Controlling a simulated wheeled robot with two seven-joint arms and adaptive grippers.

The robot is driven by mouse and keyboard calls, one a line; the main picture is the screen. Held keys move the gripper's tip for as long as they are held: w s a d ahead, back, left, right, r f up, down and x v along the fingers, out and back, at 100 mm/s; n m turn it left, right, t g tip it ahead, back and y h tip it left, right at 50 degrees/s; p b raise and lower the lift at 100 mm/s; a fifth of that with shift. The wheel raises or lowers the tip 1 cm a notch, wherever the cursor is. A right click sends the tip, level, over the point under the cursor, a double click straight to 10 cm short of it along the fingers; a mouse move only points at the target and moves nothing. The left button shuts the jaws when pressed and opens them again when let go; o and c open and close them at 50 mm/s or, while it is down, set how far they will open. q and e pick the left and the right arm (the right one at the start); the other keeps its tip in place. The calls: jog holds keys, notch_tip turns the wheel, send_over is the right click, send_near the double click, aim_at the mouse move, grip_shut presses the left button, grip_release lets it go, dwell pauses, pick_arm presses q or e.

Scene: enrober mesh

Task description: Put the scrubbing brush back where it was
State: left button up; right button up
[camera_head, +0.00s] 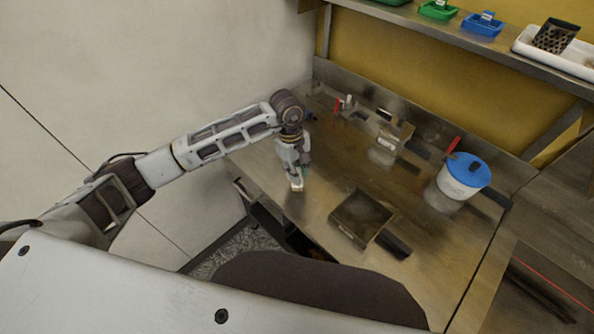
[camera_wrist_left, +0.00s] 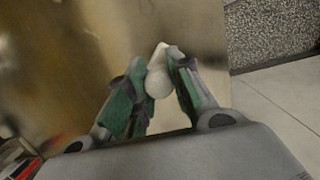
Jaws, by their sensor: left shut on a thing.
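My left gripper (camera_head: 299,178) is low over the left front part of the steel table (camera_head: 330,165), near its front edge. In the left wrist view its green-padded fingers (camera_wrist_left: 154,88) are closed on a pale, rounded object, which I take to be the scrubbing brush (camera_wrist_left: 158,76). Only its pale end shows between the fingers; no bristles are visible. I cannot tell whether it touches the table. My right gripper is not in view.
A dark square tray (camera_head: 361,217) and a black block (camera_head: 394,244) lie right of the gripper. A white tub with a blue lid (camera_head: 468,170) stands farther right. A metal box (camera_head: 391,137) and small red and white items (camera_head: 343,103) are at the back.

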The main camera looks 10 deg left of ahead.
pick_arm(q)
jog(key=shift+f, duration=0.2)
jog(key=o, duration=0.9)
jog(key=shift+c, duration=0.2)
jog(key=shift+o, duration=0.2)
jog(key=shift+r, duration=0.25)
notch_tip(320, 180, up, 12)
jog(key=w+a+b, duration=0.1)
jog(key=b, duration=0.1)
jog(key=shift+a, duration=0.25)
jog(key=shift+f, duration=0.1)
